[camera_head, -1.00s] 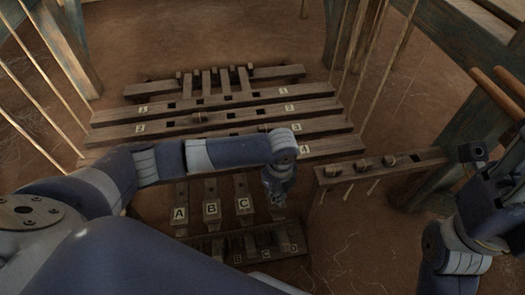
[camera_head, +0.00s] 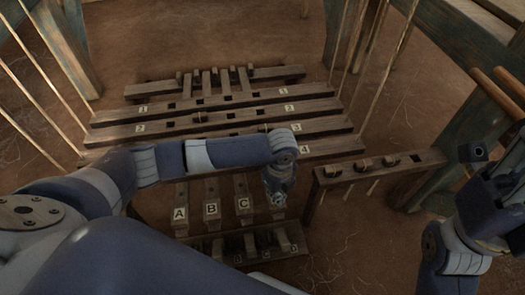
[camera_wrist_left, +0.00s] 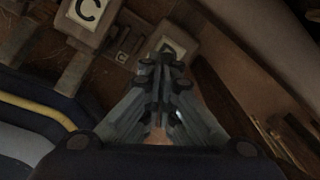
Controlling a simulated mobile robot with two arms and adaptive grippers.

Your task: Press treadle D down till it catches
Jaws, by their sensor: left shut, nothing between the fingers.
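Treadle D (camera_head: 278,201) is the rightmost of the lettered wooden treadles. Its white label shows just under my left gripper (camera_head: 278,190) in the head view, mostly covered by the fingers. In the left wrist view my left gripper's fingers are together and empty, with part of treadle D's label (camera_wrist_left: 173,45) behind their tips. I cannot tell whether the tips touch the treadle, or whether it is down or caught. Treadle C (camera_head: 244,204) is just left of D and also shows in the wrist view (camera_wrist_left: 88,12). My right gripper (camera_head: 478,154) is at the right edge, away from the treadles.
Treadle B (camera_head: 211,209) and treadle A (camera_head: 180,213) lie further left. A dark slotted rack (camera_head: 215,243) with small letters stands in front of the treadles. Numbered beams (camera_head: 230,115) lie behind, and a pegged wooden rail (camera_head: 410,165) stands to the right.

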